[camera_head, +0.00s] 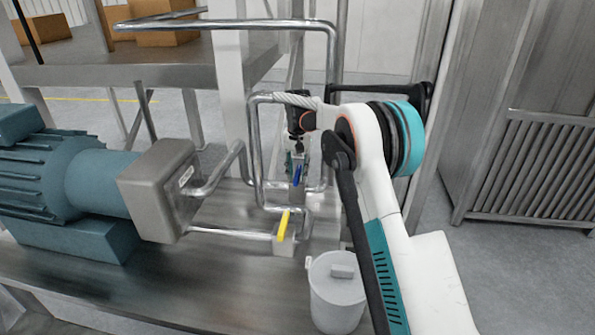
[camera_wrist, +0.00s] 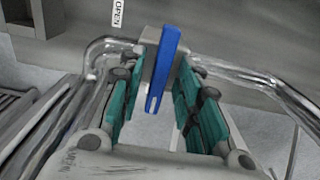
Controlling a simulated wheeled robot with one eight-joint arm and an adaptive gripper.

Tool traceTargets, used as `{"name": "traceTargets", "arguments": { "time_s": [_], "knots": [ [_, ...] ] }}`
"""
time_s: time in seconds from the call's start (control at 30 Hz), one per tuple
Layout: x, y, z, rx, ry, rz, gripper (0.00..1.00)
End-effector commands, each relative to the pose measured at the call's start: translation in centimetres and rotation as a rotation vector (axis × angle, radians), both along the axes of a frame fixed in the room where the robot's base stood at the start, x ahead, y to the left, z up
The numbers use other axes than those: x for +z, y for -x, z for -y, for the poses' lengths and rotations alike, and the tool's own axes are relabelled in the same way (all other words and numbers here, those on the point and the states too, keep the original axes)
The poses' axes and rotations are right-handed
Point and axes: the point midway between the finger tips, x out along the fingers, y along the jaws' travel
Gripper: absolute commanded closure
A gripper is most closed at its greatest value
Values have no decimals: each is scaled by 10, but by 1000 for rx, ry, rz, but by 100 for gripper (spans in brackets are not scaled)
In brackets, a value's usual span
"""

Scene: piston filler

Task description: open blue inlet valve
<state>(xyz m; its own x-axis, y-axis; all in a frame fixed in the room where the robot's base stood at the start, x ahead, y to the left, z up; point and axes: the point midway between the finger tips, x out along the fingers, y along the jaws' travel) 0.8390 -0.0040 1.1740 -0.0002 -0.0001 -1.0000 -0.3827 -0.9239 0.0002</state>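The blue inlet valve handle (camera_head: 297,175) stands on the metal pipework in the middle of the head view, below my gripper (camera_head: 299,150). In the wrist view the blue handle (camera_wrist: 162,68) is a flat upright bar in front of a grey valve body (camera_wrist: 150,38). My gripper's two teal-padded fingers (camera_wrist: 158,108) are spread to either side of the handle's line, with a visible gap on both sides. Whether the handle lies between the fingertips or just beyond them is hard to tell.
A yellow valve handle (camera_head: 283,225) sits on the lower pipe nearby. A white bucket (camera_head: 336,291) stands below right. A blue-green motor (camera_head: 62,185) with a grey box is at left. Bent steel pipes (camera_head: 254,150) run close around the valve. An OPEN label (camera_wrist: 118,13) is on the surface behind.

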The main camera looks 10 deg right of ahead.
Motion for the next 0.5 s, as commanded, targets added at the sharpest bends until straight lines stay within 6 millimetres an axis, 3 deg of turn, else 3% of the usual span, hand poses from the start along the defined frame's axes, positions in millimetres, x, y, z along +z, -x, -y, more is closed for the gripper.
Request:
{"name": "traceTargets", "arguments": {
  "time_s": [0.03, 0.1, 0.5],
  "knots": [
    [0, 0, 0, 0, 0, 0, 85],
    [0, 0, 0, 0, 0, 0, 100],
    [0, 0, 0, -26, 0, 0, 100]
  ]
}}
